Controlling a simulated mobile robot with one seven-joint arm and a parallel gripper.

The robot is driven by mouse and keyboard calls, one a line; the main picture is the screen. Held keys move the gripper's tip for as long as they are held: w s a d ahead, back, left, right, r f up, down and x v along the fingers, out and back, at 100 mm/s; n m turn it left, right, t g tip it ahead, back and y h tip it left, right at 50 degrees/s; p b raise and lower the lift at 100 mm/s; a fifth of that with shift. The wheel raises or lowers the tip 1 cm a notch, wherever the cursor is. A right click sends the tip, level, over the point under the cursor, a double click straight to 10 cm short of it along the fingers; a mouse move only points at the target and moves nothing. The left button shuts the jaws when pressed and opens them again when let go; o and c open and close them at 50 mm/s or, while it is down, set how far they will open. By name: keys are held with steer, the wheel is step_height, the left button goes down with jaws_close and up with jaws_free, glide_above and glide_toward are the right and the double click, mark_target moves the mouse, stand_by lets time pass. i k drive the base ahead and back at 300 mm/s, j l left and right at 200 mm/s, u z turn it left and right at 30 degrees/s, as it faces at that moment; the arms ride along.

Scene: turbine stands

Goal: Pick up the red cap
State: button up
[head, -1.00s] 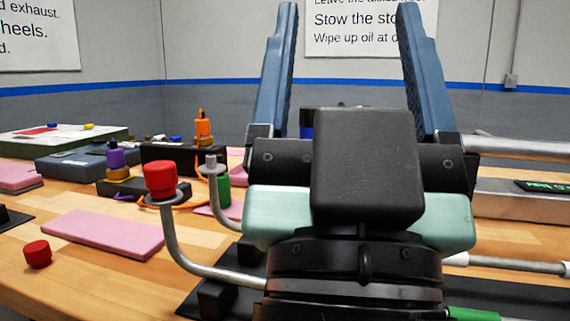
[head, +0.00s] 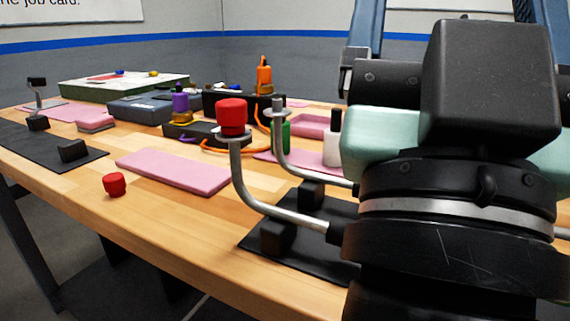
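One red cap (head: 231,116) sits upright on the flanged end of a bent grey pipe (head: 240,180), left of my gripper. A second red cap (head: 115,184) lies on the wooden table (head: 180,222) near its front edge, beside a pink mat. My gripper (head: 450,22) is at the upper right, its two blue fingers pointing up and wide apart. The fingertips are out of frame at the top. Nothing shows between the visible parts of the fingers. My gripper touches neither cap.
A second bent pipe (head: 278,135) stands just behind the capped one. Pink mats (head: 172,171) lie on the table. Bare wood lies along the front edge.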

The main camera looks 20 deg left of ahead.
mark_target(115, 184)
steer(key=j+z, duration=0.25)
steer(key=j, duration=0.6)
steer(key=k+j+z, duration=0.1)
steer(key=j+z, duration=0.15)
steer(key=j, duration=0.6)
